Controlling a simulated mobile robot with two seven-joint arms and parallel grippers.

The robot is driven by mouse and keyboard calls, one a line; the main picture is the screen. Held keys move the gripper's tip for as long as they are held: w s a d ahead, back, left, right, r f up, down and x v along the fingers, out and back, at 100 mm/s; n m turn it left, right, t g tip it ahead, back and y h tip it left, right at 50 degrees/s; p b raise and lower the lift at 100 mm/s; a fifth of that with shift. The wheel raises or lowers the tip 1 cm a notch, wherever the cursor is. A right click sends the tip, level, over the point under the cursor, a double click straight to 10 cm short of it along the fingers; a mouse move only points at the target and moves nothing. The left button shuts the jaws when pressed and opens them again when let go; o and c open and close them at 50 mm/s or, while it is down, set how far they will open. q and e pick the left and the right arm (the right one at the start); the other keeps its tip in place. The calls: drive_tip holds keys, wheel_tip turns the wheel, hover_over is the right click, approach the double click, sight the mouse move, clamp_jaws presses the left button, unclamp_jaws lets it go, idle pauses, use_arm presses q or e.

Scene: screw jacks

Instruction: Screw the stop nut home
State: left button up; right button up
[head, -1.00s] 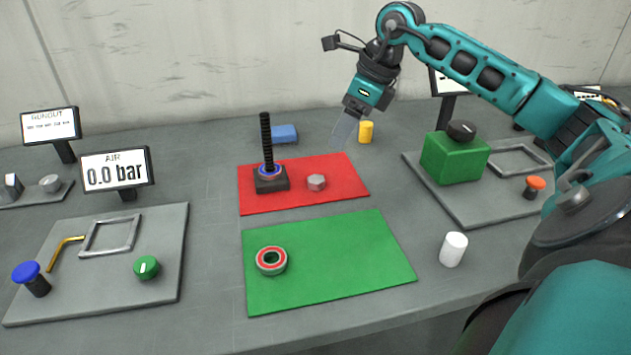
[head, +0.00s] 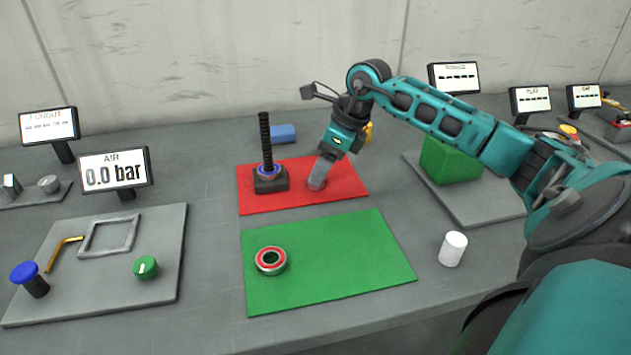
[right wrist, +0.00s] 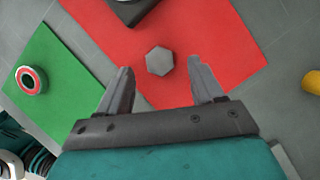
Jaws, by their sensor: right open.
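A grey hex nut (right wrist: 160,61) lies flat on the red mat (head: 345,184). In the right wrist view it sits ahead of and between my right gripper's spread fingertips (right wrist: 161,75), apart from both. In the head view my right gripper (head: 318,180) reaches down over the nut and hides most of it. A black threaded screw (head: 265,140) stands upright on a dark square base (head: 270,185) to the left on the same mat. A blue ring (head: 268,170) sits around the screw's foot. My left gripper is not in view.
A green mat (head: 350,260) in front holds a red-faced ring (head: 271,261). A blue block (head: 283,133) lies behind the red mat. A white cylinder (head: 453,249) and a green box (head: 448,160) stand right. A grey panel (head: 110,260) lies left, below the AIR display (head: 115,170).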

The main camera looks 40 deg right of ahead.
drive_tip(key=shift+x, duration=1.4)
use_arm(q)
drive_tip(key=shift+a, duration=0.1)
use_arm(e)
drive_tip(key=c, duration=1.1)
drive_tip(key=shift+r, duration=0.15)
drive_tip(key=shift+c, duration=0.2)
use_arm(q)
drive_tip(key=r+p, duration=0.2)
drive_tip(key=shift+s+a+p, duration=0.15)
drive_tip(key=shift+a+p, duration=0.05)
drive_tip(key=shift+p, duration=0.15)
use_arm(e)
wheel_tip(320, 180, up, 20)
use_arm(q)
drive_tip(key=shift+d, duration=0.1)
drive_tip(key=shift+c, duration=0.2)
